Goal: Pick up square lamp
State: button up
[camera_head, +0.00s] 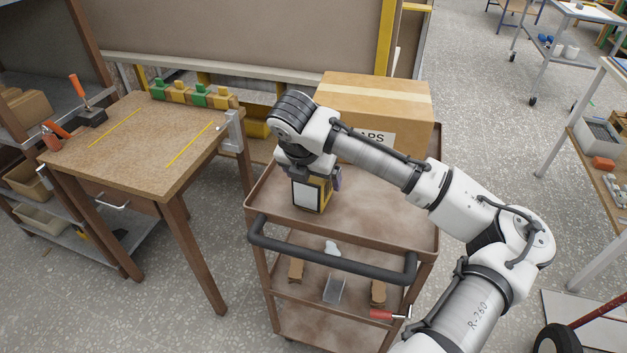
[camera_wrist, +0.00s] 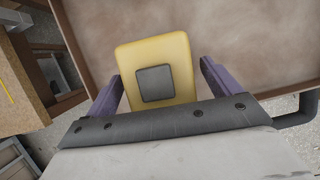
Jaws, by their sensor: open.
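The square lamp (camera_head: 308,194) is a yellow block with a white front panel. It stands on the top shelf of a brown cart, near its left side. In the wrist view the lamp (camera_wrist: 178,58) shows its yellow top with a dark grey square. My gripper (camera_head: 315,179) is directly above and around the lamp, pointing down. In the wrist view the purple fingers of my gripper (camera_wrist: 161,72) are open on either side of the lamp, with a narrow gap at the right. Whether the left finger touches it I cannot tell. The lamp's lower part is hidden in the wrist view.
A cardboard box (camera_head: 375,103) stands behind the lamp on the cart (camera_head: 385,222). The cart's dark handle (camera_head: 330,255) runs along the front. A wooden table (camera_head: 150,150) with green and yellow blocks is at the left. The cart top right of the lamp is bare.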

jog(key=shift+x, duration=0.85)
jog(key=shift+c, duration=0.4)
jog(key=c, duration=1.2)
jog(key=shift+r, duration=0.1)
